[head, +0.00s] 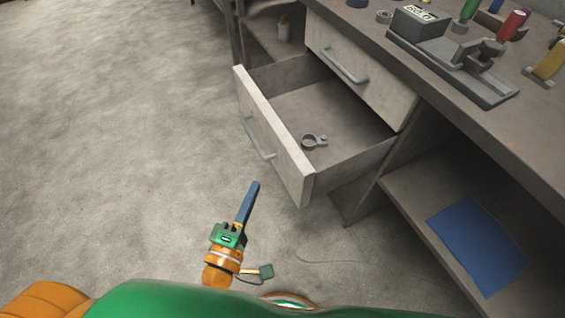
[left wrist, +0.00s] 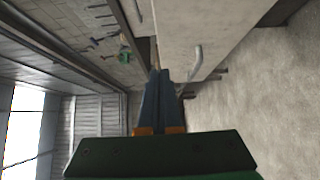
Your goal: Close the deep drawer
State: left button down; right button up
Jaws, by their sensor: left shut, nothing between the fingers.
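The deep drawer (head: 268,130) is the lower drawer of the workbench and stands pulled out, with its front panel toward me. A grey bar handle (head: 258,138) is on its front; a handle also shows in the left wrist view (left wrist: 196,62). A small grey clamp-like ring (head: 313,141) lies inside the drawer. My left gripper (head: 254,186) is shut and empty, its blue fingers pointing at the drawer front from a little way off, below the handle. In the left wrist view, the shut fingers (left wrist: 159,76) point along the drawer front. My right gripper is not in view.
The upper drawer (head: 375,85) above is shut. The bench top (head: 450,110) holds a grey device (head: 421,22) and several tools. A blue sheet (head: 478,244) lies on the lower shelf at the right. The floor (head: 120,150) left of the drawer is clear.

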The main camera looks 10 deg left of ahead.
pick_arm(q)
send_near(285, 149)
jog(key=w+a, duration=0.3)
jog(key=w+d, duration=0.2)
jog(key=d, duration=0.1)
jog(key=shift+w+d+f, duration=0.1)
jog(key=shift+w+d, duration=0.05)
jog(key=shift+w, duration=0.05)
jog(key=shift+w+d, duration=0.2)
jog(key=shift+d, duration=0.15)
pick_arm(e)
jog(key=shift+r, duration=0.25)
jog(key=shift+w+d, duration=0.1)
